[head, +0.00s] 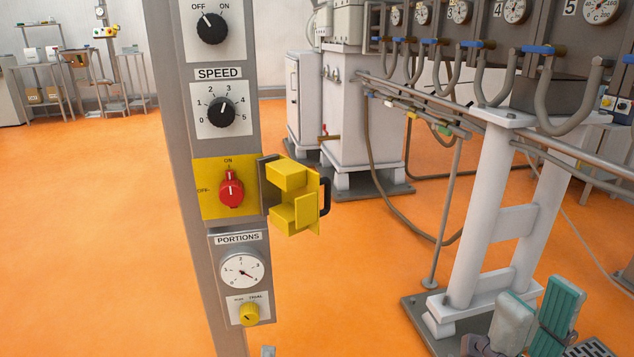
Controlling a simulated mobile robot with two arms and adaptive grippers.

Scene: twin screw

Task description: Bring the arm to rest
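My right gripper (538,318) shows at the bottom right, with teal ribbed pads on its grey fingers. The fingers stand a little apart, and I see nothing between them. It is well to the right of the control post (180,180) and touches no control. A small grey tip at the bottom edge, right of the post, may be part of my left gripper; its fingers cannot be made out. On the post, a red switch (231,190) on a yellow plate points up to ON. A yellow hinged cover (293,197) stands swung out to its right.
The post also carries an OFF/ON knob (211,28), a speed knob (221,111), a portions dial (242,271) and a yellow knob (249,313). A white frame stand (480,215) with pipes rises beside my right gripper. The orange floor at left is clear.

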